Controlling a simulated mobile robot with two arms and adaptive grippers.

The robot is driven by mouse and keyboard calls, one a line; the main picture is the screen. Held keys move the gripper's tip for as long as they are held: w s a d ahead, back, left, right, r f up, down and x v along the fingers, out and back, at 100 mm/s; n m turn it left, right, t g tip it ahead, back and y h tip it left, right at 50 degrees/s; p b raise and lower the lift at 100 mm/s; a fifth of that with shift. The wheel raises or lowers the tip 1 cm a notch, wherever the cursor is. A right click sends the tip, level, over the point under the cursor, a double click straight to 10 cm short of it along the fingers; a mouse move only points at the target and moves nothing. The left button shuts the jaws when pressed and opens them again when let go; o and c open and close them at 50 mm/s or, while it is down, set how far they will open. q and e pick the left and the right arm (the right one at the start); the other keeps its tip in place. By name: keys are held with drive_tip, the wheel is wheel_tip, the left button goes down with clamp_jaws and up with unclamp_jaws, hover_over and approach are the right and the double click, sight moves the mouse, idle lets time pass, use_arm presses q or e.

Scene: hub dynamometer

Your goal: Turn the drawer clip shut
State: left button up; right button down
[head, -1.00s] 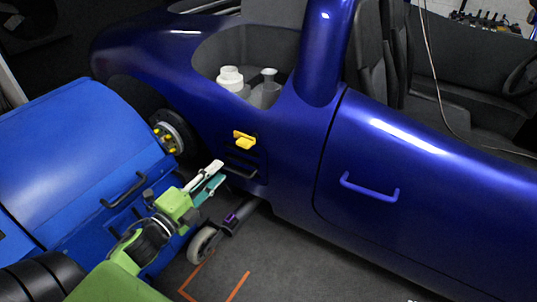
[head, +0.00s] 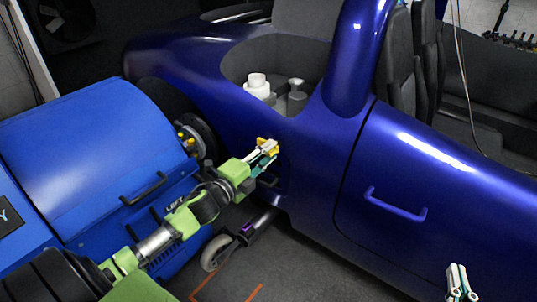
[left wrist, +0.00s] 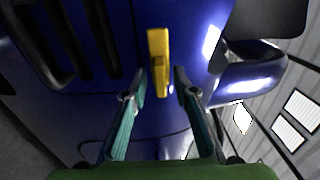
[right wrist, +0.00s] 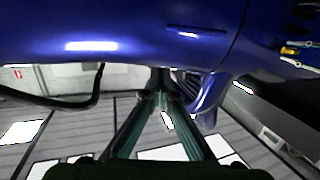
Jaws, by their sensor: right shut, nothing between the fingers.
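The yellow clip (head: 265,142) is on the side of the dark blue car, above a dark drawer front (head: 266,180). In the left wrist view the clip (left wrist: 158,62) lies between the two fingertips of my left gripper (left wrist: 160,78), with a gap on each side. In the head view my left gripper (head: 265,152) is at the clip and partly covers it. It is open. My right gripper (head: 460,284) is at the lower right of the head view, in front of the car door. Its fingers come together in the right wrist view (right wrist: 160,100), with nothing between them.
A blue machine (head: 85,155) with a black handle (head: 144,188) stands at the left, near the wheel hub (head: 190,140). A purple door handle (head: 396,205) sticks out of the car. A small caster wheel (head: 216,252) stands on the floor below my left arm.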

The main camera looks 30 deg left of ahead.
use_arm(q)
drive_tip(key=shift+w, duration=0.2)
clamp_jaws()
